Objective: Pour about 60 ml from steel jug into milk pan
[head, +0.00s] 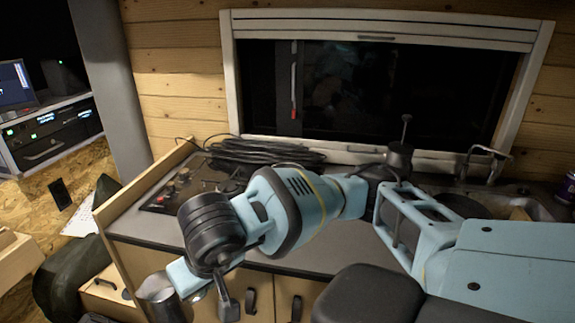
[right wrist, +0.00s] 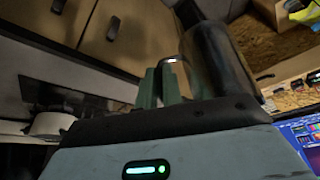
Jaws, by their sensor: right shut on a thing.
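The steel jug (head: 160,298) is a grey metal cylinder at the lower left of the head view, in front of the counter's cupboard doors. In the right wrist view the jug (right wrist: 215,62) stands large and dark beside the green fingers. My right gripper (right wrist: 160,86) is shut on the jug. In the head view my right gripper (head: 186,277) is partly hidden by its own wrist. The jug's contents are not visible. My left gripper is not in view.
A grey counter (head: 335,240) runs below the window (head: 372,95).

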